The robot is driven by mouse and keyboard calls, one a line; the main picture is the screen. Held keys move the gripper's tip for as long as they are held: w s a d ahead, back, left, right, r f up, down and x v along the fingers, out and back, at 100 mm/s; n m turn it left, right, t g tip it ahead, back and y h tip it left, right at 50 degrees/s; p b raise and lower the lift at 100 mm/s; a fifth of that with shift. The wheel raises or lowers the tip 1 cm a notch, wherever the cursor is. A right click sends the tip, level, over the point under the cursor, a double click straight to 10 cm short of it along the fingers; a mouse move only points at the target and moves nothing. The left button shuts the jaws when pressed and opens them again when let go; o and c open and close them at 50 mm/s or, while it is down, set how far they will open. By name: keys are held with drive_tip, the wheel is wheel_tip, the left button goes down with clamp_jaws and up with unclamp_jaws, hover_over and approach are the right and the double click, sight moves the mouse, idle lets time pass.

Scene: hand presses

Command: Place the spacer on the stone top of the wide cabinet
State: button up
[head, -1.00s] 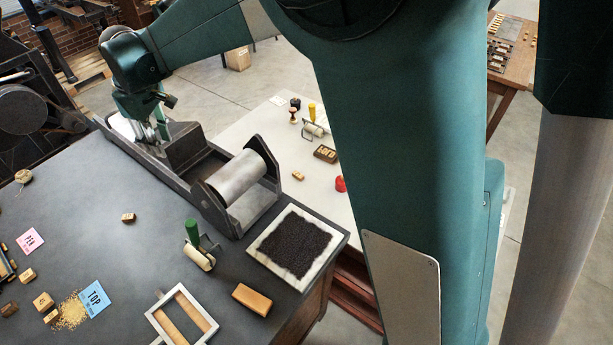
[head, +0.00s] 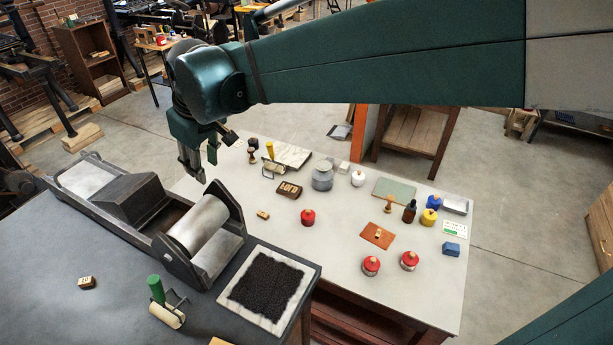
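My gripper (head: 203,167) hangs from the arm at upper left, above the far side of the press and the left part of the pale top. Its fingers look apart, and I see nothing between them. The pale, stone-like top (head: 340,240) is on a wide reddish-brown cabinet (head: 360,318). A small wooden block (head: 262,215) lies on that top, and another small block (head: 86,283) lies on the dark table. I cannot tell whether either is the spacer.
The roller press (head: 190,235) stands on the dark table (head: 60,240), beside a green-handled roller (head: 166,304) and a black-filled tray (head: 240,304). The pale top holds a grey jar (head: 322,176), a red pot (head: 307,217) and several others.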

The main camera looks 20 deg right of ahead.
drive_tip(key=s+d+f+m+t, duration=0.2)
drive_tip(key=s+d+m, duration=0.2)
drive_tip(key=s+d, duration=0.7)
drive_tip(key=s+d+f+m+t+h, duration=0.1)
drive_tip(key=s+d+f+m, duration=0.2)
drive_tip(key=s+d, duration=0.7)
drive_tip(key=d+m, duration=0.1)
drive_tip(key=d, duration=0.4)
drive_tip(key=shift+s+d+f+t, duration=0.15)
drive_tip(key=shift+s+f+t, duration=0.1)
drive_tip(key=shift+s+t, duration=0.15)
